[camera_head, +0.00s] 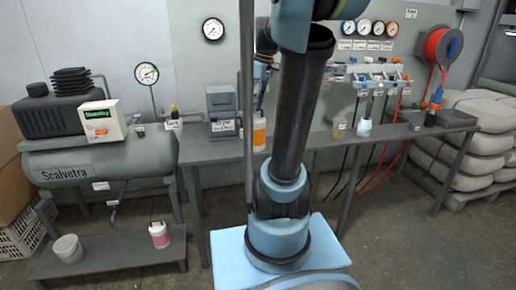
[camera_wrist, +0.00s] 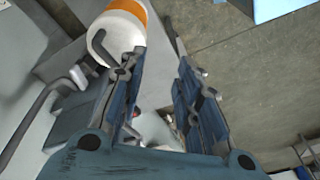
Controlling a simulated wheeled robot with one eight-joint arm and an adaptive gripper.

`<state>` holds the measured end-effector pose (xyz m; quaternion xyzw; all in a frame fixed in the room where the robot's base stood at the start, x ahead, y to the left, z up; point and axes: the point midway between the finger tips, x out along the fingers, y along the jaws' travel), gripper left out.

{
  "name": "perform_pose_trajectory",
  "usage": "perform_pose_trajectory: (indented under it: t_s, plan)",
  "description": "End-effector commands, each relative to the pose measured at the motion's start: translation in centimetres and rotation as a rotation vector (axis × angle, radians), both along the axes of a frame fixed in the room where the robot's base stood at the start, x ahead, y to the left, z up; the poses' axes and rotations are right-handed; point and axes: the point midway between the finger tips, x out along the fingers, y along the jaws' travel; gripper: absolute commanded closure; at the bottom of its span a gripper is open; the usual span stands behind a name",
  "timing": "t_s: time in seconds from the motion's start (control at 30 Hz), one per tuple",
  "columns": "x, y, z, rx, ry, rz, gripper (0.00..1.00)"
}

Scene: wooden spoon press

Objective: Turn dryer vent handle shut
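The dryer (camera_head: 221,108) looks to be the grey box with a white label on the bench, left of my arm in the head view. I cannot make out its vent handle there. In the wrist view my gripper (camera_wrist: 158,68) is open, its two fingers apart with nothing between them. A grey bent lever or pipe end (camera_wrist: 97,46) shows just left of the left fingertip; I cannot tell whether it is the vent handle. Behind it is a white and orange container (camera_wrist: 124,24). In the head view my arm hides most of the gripper.
A container with orange liquid (camera_head: 259,136) stands on the bench (camera_head: 330,139) right beside the dryer. A valve (camera_head: 174,114) with a tag is left of the dryer. A compressor tank (camera_head: 90,165) stands at the left. Gauges (camera_head: 348,27) and a red hose reel (camera_head: 440,46) hang on the wall.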

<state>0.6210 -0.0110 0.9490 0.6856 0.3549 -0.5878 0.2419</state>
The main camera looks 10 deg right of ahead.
Motion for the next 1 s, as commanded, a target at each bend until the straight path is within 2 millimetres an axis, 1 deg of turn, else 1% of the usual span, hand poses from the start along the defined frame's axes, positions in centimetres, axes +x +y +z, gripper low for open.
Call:
perform_pose_trajectory:
  t_s: [0.1,0.5,1.0]
  plan:
    - [-1.6,0.3,-0.9,-0.01,0.004,-0.054,0.69]
    - [-6.3,1.0,-4.3,-0.045,0.011,-0.245,0.69]
    - [-11.7,1.4,-9.2,-0.075,0.002,-0.481,0.69]
